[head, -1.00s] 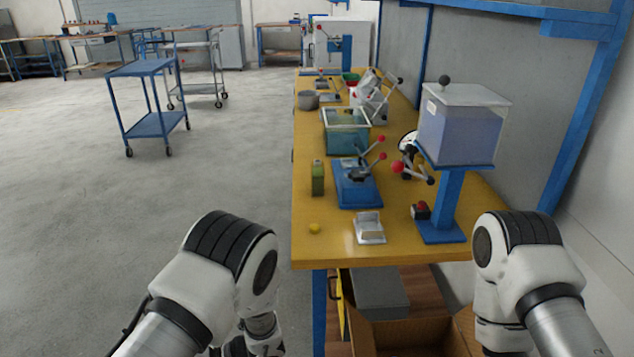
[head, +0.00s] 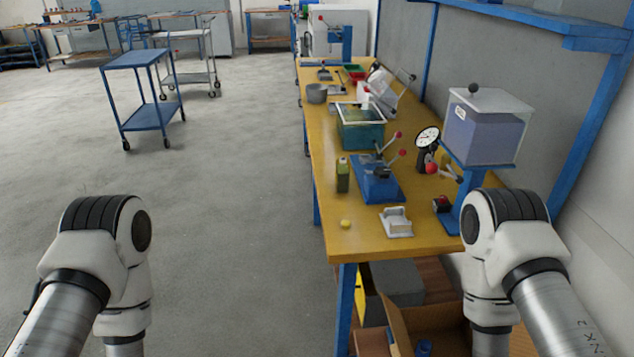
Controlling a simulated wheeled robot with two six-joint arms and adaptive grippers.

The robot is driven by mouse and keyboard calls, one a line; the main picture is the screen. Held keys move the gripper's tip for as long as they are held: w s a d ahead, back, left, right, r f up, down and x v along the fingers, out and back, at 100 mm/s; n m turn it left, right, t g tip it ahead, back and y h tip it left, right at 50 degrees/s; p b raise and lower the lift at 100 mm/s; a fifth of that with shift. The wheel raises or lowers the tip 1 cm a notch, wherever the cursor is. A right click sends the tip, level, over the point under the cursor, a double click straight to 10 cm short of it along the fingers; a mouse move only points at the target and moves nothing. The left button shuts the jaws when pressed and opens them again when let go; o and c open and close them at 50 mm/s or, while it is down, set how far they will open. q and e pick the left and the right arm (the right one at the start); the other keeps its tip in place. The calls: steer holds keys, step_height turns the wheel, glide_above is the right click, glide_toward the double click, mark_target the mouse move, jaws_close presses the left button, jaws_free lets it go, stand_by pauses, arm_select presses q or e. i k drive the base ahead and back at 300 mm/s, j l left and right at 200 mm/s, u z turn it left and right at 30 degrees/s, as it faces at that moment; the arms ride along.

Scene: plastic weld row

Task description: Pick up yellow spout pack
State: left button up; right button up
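A small upright olive-yellow pack (head: 343,175) with a narrow top stands near the left edge of the yellow workbench (head: 362,243), left of a blue lever press. It looks like the spout pack, but its details are too small to be sure. A small bright yellow object (head: 346,224) lies nearer the bench's front left corner; I cannot tell its exact shape. Both of my arms show at the bottom of the head view, one at each side. My grippers are out of view below the frame.
A blue lever press (head: 376,185), a grey-white fixture (head: 397,222), a teal tank (head: 361,128) and a clear-lidded hopper (head: 487,126) stand on the bench. A cardboard box (head: 410,330) is below. A blue cart (head: 145,95) stands far left; the floor between is clear.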

mark_target(342, 165)
steer(key=i+j+z, duration=0.1)
steer(key=j, duration=0.25)
steer(key=i+j+z, duration=0.1)
steer(key=j, duration=0.25)
steer(key=i+j, duration=0.25)
steer(key=i+j+z, duration=0.15)
steer(key=j, duration=0.3)
steer(key=i+j+z, duration=0.1)
steer(key=j, duration=0.25)
